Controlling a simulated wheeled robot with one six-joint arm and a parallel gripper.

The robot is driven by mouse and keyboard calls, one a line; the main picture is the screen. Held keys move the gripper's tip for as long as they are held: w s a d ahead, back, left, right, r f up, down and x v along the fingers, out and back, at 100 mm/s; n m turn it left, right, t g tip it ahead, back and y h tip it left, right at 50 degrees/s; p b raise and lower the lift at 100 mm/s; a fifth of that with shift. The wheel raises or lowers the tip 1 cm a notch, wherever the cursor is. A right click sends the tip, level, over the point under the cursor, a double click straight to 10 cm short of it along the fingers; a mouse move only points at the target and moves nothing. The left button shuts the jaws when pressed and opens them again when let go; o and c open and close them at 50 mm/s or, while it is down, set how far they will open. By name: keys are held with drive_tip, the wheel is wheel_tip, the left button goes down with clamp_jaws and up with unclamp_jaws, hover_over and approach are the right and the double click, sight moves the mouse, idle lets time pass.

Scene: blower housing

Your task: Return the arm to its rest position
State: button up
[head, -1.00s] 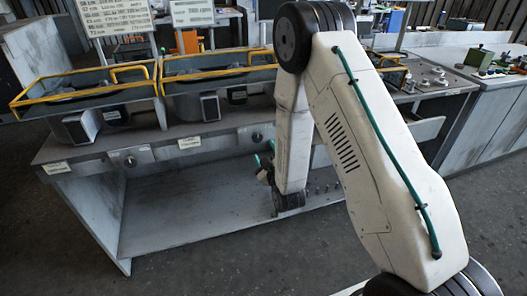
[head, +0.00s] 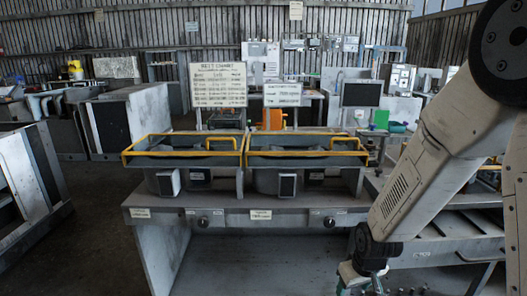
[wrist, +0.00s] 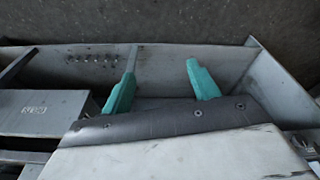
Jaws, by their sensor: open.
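My arm comes in from the right side of the head view and bends down at its dark wrist joint. My gripper (head: 362,286) is at the bottom edge of the head view, in front of the bench, and is partly cut off there. In the wrist view my gripper (wrist: 160,82) shows two teal fingers spread wide apart. Nothing is between them. Beyond the fingers is a grey metal surface with a row of small pegs or holes.
The grey bench (head: 240,222) carries two housings with yellow rails, the left one (head: 185,150) and the right one (head: 305,150). A sign board (head: 218,85) stands behind. Grey cabinets (head: 125,118) stand at the left. Dark floor (head: 100,240) lies open at the lower left.

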drive_tip(key=s+d+r+m+g, duration=0.1)
drive_tip(key=s+d+r+m, duration=0.1)
drive_tip(key=s+r, duration=2.1)
wheel_tip(320, 180, up, 4)
drive_tip(key=shift+s+d+f+m, duration=0.1)
drive_tip(key=shift+s+d+m, duration=0.2)
drive_tip(key=shift+s+m, duration=0.1)
